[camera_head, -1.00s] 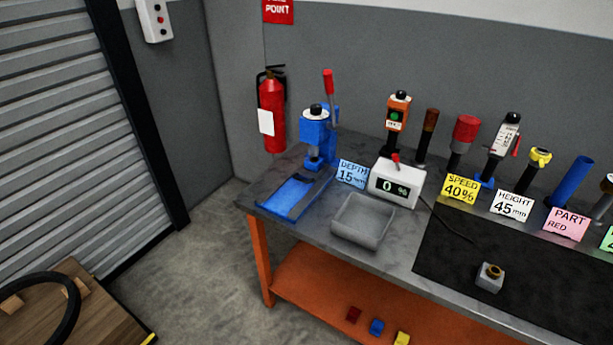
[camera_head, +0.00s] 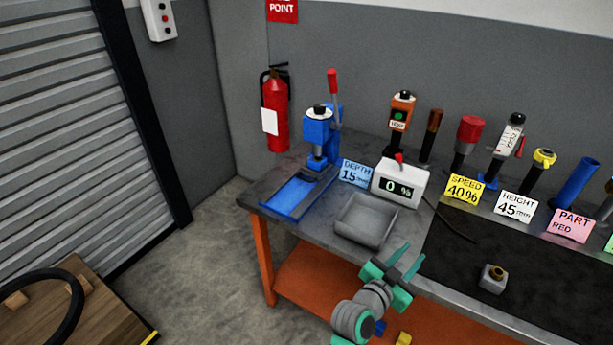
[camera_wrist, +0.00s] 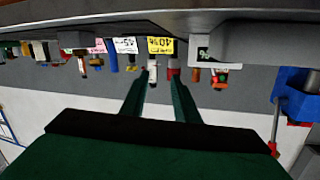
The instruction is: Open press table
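The blue press (camera_head: 318,130) stands at the back left of the workbench, with a red-tipped lever (camera_head: 333,82) raised at its side. Its flat blue table (camera_head: 288,198) extends toward the bench's front left edge, with a dark piece (camera_head: 312,174) under the press head. Part of the press shows upside down at the right of the wrist view (camera_wrist: 293,88). My gripper (camera_head: 411,256) is in front of the bench, right of the press and near the grey tray. Its two fingers (camera_wrist: 158,88) are apart with nothing between them.
A grey tray (camera_head: 366,222) and a white display box (camera_head: 401,184) reading 0 % stand right of the press. Several tools and label cards line the bench back. A small grey block (camera_head: 493,279) lies on the dark mat (camera_head: 459,252). A wooden table (camera_head: 95,303) is at lower left.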

